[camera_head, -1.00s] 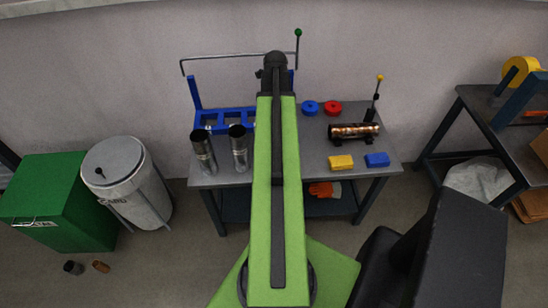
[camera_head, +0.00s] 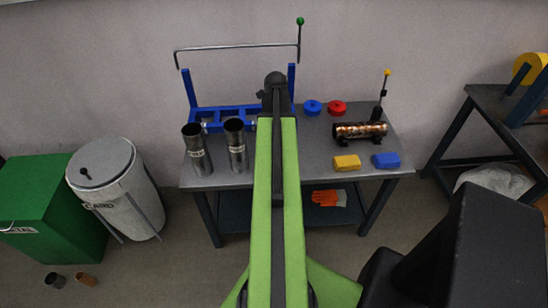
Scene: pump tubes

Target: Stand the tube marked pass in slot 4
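Two dark metal tubes stand upright on the grey table, a left tube (camera_head: 197,150) and a right tube (camera_head: 236,146). Each has a small pale label too small to read, so I cannot tell which is marked pass. The blue slotted rack (camera_head: 193,92) stands behind them at the back left of the table, partly hidden by my arm; its slot numbers are not readable. My green arm reaches forward over the table middle. Its dark end is near the rack's right part; the gripper's fingers are hidden behind it.
A copper-coloured cylinder (camera_head: 360,131) lies in a holder at the right of the table (camera_head: 310,158). Blue and red discs (camera_head: 313,107), a yellow block (camera_head: 346,162) and a blue block (camera_head: 386,160) lie nearby. A grey rail with a green knob (camera_head: 300,21) rises above the rack. Bins stand left.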

